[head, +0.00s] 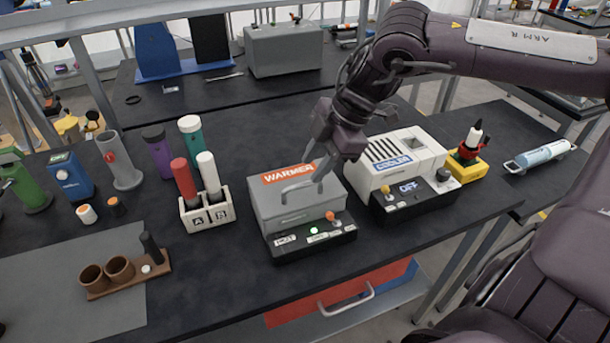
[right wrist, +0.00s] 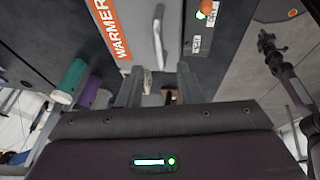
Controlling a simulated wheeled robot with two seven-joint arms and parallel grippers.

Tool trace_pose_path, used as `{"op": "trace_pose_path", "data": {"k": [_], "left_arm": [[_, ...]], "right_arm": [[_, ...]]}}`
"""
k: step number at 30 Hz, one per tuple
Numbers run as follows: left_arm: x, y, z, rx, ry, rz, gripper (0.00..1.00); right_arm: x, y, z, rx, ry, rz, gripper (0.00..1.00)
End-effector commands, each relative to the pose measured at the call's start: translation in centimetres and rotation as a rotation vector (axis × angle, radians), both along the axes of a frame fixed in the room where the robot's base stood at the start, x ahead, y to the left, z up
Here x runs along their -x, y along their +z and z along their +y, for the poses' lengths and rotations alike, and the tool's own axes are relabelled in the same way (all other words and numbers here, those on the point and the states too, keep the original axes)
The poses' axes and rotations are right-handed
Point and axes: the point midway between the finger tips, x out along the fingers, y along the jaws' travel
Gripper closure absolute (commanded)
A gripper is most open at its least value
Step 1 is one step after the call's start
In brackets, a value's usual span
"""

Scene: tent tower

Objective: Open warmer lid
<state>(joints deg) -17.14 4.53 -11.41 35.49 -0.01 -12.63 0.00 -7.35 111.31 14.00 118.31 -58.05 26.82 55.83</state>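The warmer (head: 297,212) is a grey box with an orange WARMER label and a black front panel. Its lid is closed, with a metal bar handle (head: 297,186) on top. The handle also shows in the right wrist view (right wrist: 158,35). My right gripper (head: 318,172) is just above the lid, close to the handle's right end. Its two fingers (right wrist: 159,88) stand apart with nothing gripped. Whether a finger touches the handle is unclear. My left gripper (right wrist: 266,42) appears small and dark at the right of the right wrist view; its fingers are too small to read.
The cooler (head: 395,165) stands close on the warmer's right. A white rack (head: 207,213) with red and white tubes stands to its left. Purple (head: 158,155) and teal (head: 191,140) bottles stand behind the rack. The table in front of the warmer is a narrow clear strip.

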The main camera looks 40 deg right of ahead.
Motion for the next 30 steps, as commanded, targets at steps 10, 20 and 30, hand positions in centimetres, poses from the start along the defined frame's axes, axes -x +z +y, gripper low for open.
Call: {"op": "trace_pose_path", "data": {"k": [10,20,30], "left_arm": [[-0.2,0.3,-0.1,0.001,-0.001,-0.003,0.77],[-0.1,0.3,0.0,0.000,-0.002,-0.001,0.77],[0.0,0.3,0.0,0.000,-0.002,0.000,0.77]], "right_arm": [[-1.1,-3.7,1.3,0.001,-0.001,0.003,0.68],[-1.3,-4.2,1.5,0.000,-0.002,-0.002,0.68],[-1.3,-4.2,1.5,0.000,-0.001,-0.001,1.00]]}}
